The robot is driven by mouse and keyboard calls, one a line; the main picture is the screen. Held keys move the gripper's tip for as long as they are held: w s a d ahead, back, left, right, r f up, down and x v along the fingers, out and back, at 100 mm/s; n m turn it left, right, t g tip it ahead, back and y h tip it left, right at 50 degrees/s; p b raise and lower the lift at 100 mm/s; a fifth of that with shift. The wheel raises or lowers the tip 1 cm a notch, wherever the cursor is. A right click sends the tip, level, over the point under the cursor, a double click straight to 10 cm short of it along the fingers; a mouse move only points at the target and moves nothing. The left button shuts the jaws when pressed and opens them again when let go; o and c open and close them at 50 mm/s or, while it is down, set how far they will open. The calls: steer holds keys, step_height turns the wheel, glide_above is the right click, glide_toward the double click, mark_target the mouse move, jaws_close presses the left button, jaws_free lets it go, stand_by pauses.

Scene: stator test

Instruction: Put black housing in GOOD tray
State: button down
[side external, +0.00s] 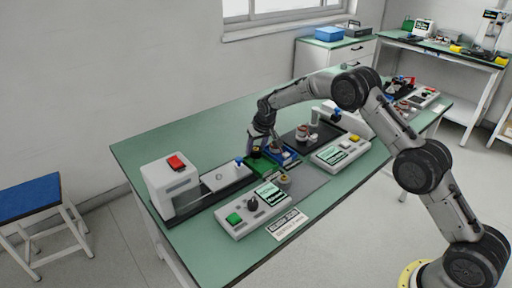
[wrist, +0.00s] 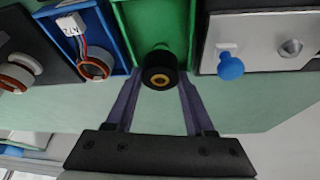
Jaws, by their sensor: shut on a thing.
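My gripper (wrist: 160,82) points down at the green tray (wrist: 122,20), its two fingers on either side of the black housing (wrist: 160,57). It is shut on the housing, a short black cylinder with a brass-coloured centre. The housing shows at the near end of the green tray; whether it touches the tray floor I cannot tell. In the side view my gripper (side external: 262,147) is over the green tray (side external: 258,167), and the housing is not clearly seen there. No GOOD label is readable on the tray.
A blue tray (wrist: 123,62) beside the green one holds a copper-coloured ring (wrist: 95,66) with wires and a white tag. A metal plate with a blue knob (wrist: 230,66) lies on the other side. Control boxes (side external: 252,208) stand along the front of the green table (side external: 140,150).

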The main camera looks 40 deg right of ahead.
steer(key=shift+f, duration=0.2)
steer(key=shift+f, duration=0.35)
steer(key=shift+f, duration=0.65)
stand_by(0.4)
steer(key=shift+c, duration=0.9)
jaws_free()
steer(key=v, duration=1.3)
steer(key=shift+s+r, duration=0.15)
steer(key=shift+r, duration=0.2)
steer(key=shift+a, duration=0.1)
